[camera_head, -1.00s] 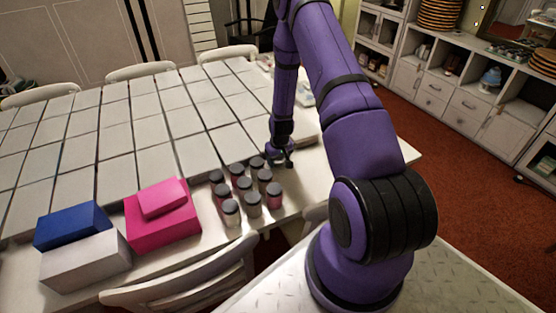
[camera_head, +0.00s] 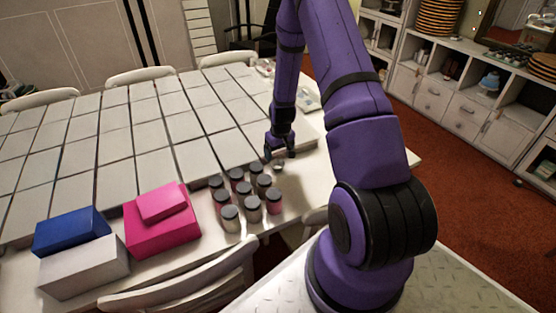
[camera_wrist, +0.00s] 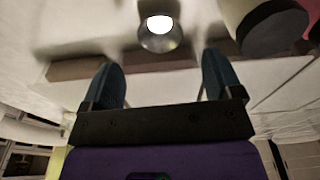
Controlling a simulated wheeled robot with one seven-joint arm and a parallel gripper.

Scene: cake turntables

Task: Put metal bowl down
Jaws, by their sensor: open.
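The metal bowl (camera_wrist: 160,38) is small and shiny. In the wrist view it stands at the top middle, just beyond my fingertips and apart from them. In the head view the bowl (camera_head: 278,165) is a small silver shape on the white table, right of the group of jars. My gripper (camera_head: 281,152) is just behind and above it. In the wrist view my gripper (camera_wrist: 163,75) has its two fingers spread wide, with nothing between them.
Several dark-lidded jars (camera_head: 253,203) stand close to the bowl's left; one jar (camera_wrist: 268,28) shows at the wrist view's upper right. Pink boxes (camera_head: 160,228), a blue box (camera_head: 70,230) and a white box (camera_head: 84,266) sit further left. Bare table (camera_head: 318,172) lies to the right.

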